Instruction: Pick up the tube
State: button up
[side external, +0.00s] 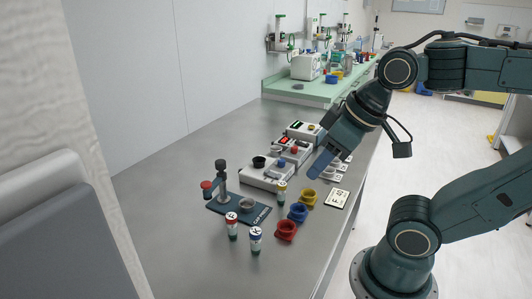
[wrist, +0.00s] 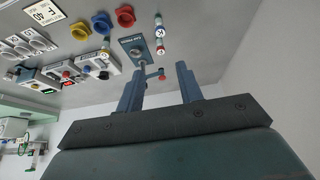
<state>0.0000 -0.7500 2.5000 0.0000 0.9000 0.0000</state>
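Several small capped tubes stand on the steel bench in the side view: one with a red cap (side external: 232,226), one with a blue-and-white cap (side external: 256,239) and one with a yellow cap (side external: 282,192). I cannot tell which is the task's tube. My gripper (side external: 320,163) is above the bench, near the row of devices. In the wrist view my gripper (wrist: 158,78) is open, with nothing between its fingers.
Red (side external: 286,230), blue (side external: 298,212) and yellow (side external: 309,196) cups stand right of the tubes. A cap press (side external: 252,214) stands left of them. White devices (side external: 265,177) line the bench behind. The near-left bench is clear.

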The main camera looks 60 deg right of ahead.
jog(key=shift+o, duration=0.4)
jog(key=o, duration=0.3)
jog(key=n+g, duration=0.6)
jog(key=n, duration=1.5)
send_over(281, 185)
notch_tip(281, 185, down, 12)
jog(key=shift+f, duration=0.2)
jog(key=shift+f, duration=4.3)
